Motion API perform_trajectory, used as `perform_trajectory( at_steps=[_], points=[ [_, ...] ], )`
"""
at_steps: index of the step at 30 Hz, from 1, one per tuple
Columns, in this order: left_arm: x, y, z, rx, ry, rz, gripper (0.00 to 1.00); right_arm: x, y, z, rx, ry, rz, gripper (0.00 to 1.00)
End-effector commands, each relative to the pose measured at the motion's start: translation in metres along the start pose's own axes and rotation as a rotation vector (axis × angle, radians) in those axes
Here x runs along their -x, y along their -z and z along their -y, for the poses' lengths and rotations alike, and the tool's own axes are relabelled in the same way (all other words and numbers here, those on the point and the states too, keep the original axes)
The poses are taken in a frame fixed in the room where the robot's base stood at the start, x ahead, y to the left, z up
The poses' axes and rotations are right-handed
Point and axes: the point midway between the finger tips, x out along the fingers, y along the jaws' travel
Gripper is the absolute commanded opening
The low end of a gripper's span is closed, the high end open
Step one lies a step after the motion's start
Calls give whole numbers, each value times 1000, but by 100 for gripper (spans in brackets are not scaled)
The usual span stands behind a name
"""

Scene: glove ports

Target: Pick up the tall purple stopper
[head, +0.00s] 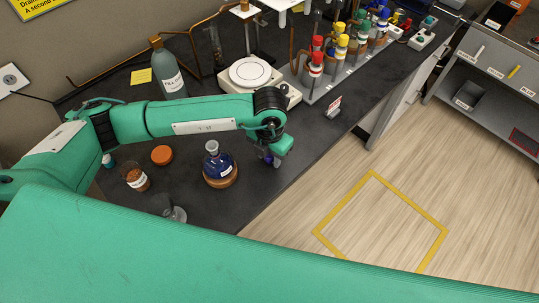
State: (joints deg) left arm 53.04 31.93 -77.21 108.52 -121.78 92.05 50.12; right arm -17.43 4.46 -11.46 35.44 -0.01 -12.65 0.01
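A small purple thing (267,160), which looks like the tall purple stopper, shows at the fingers of my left gripper (270,157). It is over the dark bench top near the bench's front edge, just right of a round-bottomed flask (218,165). The gripper points down and its wrist hides part of the fingers. The purple thing is small and partly hidden, so I cannot tell whether the fingers are closed on it or only around it, or whether it touches the bench. My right gripper is not in view.
The flask sits on a cork ring (222,183). Left of it are an orange-brown lid (162,155) and a labelled jar (137,180). A balance (250,74), a grey bottle (168,72) and a rack of coloured-capped bottles (318,88) stand behind. A small sign (334,106) stands to the right.

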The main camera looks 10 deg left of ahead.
Motion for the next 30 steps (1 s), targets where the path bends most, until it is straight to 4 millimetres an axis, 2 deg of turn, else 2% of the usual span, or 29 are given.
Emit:
perform_trajectory(
  at_steps=[1,4,5,17,23,30],
  points=[
    [0,0,0,0,0,0,27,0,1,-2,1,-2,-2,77],
    [0,0,0,0,0,0,7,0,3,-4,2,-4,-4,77],
    [0,0,0,0,0,0,5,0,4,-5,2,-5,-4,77],
    [6,0,0,0,0,0,5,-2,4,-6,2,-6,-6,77],
    [31,-1,0,-1,0,5,5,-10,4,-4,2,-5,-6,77],
    [87,-1,0,-3,-1,6,5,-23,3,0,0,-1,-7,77]
  ],
)
